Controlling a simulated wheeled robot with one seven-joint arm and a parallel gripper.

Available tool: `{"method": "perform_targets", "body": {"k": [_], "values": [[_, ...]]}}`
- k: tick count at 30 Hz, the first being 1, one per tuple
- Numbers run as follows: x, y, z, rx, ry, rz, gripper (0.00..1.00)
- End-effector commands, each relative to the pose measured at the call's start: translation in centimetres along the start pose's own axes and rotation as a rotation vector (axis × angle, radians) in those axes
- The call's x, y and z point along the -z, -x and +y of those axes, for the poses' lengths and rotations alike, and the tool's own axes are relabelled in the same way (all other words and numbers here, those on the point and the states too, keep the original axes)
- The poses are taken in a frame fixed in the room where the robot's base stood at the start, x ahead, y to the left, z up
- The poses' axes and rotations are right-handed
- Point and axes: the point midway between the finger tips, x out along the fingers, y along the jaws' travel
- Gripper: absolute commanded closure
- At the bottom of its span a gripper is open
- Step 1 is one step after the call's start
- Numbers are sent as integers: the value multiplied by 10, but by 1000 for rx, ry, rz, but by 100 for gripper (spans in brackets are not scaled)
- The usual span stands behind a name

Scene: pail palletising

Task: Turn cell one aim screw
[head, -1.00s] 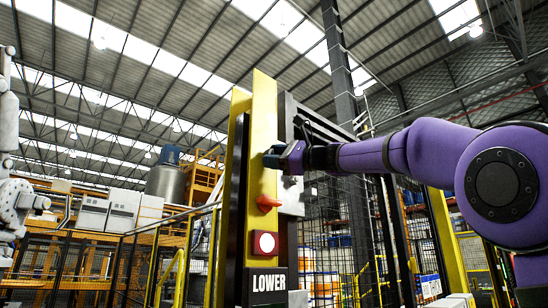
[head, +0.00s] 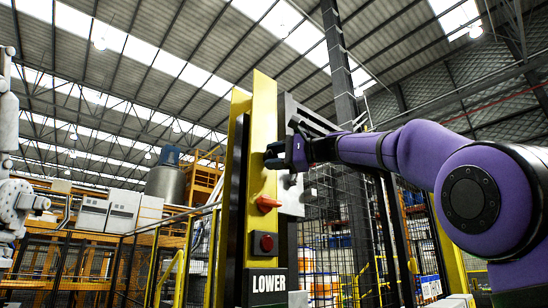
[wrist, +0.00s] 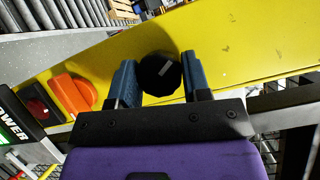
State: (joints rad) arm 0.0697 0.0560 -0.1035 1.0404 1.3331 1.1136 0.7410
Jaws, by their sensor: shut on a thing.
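In the head view my gripper (head: 274,156) reaches from the right to the upper part of the yellow post (head: 264,110). The knob is hidden there by the fingers.
A grey box (head: 290,195) sits right behind the post. Mesh fencing (head: 330,220) stands behind.

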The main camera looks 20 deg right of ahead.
Motion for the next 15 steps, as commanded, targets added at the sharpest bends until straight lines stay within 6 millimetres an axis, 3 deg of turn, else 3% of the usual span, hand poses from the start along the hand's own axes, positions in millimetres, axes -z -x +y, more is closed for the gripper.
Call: {"method": "perform_targets", "body": {"k": [7, 8, 11, 15], "values": [[2, -1, 4, -9, -4, -2, 80], [2, -1, 4, -10, -4, -2, 54], [2, -1, 3, -8, -4, -2, 32], [1, -1, 2, -5, -3, -1, 32]]}}
